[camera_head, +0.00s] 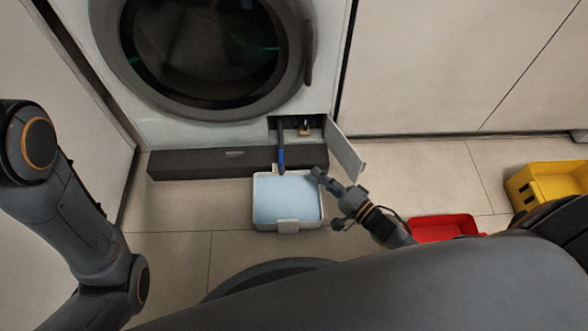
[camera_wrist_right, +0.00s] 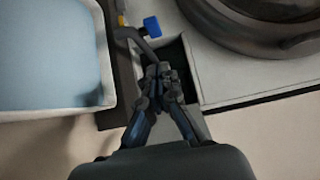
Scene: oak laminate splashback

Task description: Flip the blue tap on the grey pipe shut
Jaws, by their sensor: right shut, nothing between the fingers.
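The grey pipe (camera_head: 280,134) comes out of the open recess at the foot of the washing machine and points down toward a tray. The blue tap (camera_head: 281,156) sits near its outer end. In the right wrist view the pipe (camera_wrist_right: 144,44) shows bent, and the blue tap (camera_wrist_right: 152,27) stands out beside it. My right gripper (camera_head: 318,174) is shut and empty, to the right of the pipe and above the tray's right edge. In the right wrist view its fingertips (camera_wrist_right: 159,72) lie below the tap in the picture, apart from it. My left gripper is out of view.
A white tray (camera_head: 258,222) with light blue liquid stands under the pipe's end. The open flap (camera_head: 345,152) stands to the right of the recess, close to my right gripper. A brass fitting (camera_head: 305,128) is in the recess. A red tray (camera_head: 440,224) and yellow crate (camera_head: 540,180) are at right.

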